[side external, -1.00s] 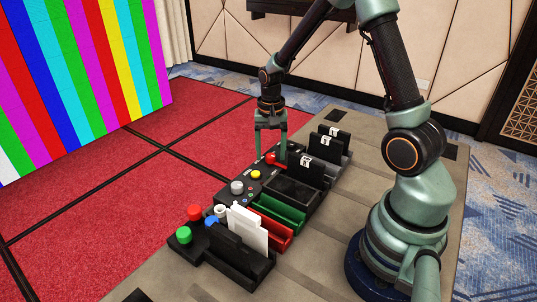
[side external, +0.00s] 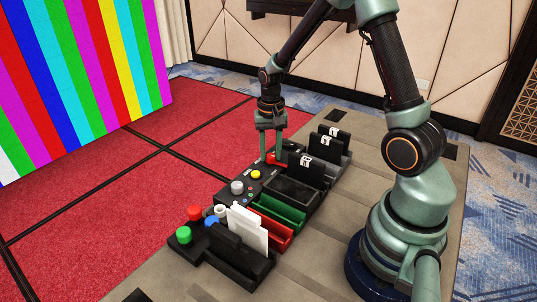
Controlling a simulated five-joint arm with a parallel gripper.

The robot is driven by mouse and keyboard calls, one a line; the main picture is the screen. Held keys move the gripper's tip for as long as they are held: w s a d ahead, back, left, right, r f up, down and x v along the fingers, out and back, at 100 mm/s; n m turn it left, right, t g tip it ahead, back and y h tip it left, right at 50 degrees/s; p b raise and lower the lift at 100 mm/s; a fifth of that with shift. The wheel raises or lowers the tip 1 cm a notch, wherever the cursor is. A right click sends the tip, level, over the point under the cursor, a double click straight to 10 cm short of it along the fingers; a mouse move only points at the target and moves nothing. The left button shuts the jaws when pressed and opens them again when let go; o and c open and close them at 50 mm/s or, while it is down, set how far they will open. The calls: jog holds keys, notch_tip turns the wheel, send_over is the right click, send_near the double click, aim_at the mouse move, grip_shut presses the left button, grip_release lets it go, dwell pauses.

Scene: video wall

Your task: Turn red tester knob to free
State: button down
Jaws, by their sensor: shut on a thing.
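The red tester knob (side external: 271,157) sits at the far end of the black tester panel (side external: 248,192), beyond a yellow knob (side external: 255,174) and a grey knob (side external: 237,187). My gripper (side external: 270,156) points down at the red knob, with its fingers on either side of it, and is shut on it. The fingers hide part of the knob. Its pointer and the panel markings are too small to read.
Black holders with white labels (side external: 307,161) stand close to the right of my gripper. Green (side external: 279,208) and red (side external: 274,231) trays, a white card (side external: 246,228) and red, green and blue knobs (side external: 184,235) are nearer the camera. The grey tabletop (side external: 330,235) is clear at front right.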

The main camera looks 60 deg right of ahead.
jog(key=n, duration=0.8)
jog(key=shift+r, duration=0.1)
jog(key=n, duration=0.4)
jog(key=shift+n, duration=0.3)
jog(key=shift+a+n, duration=0.1)
jog(key=shift+n, duration=1.7)
jog(key=shift+w, duration=0.1)
jog(key=c, duration=0.5)
grip_release()
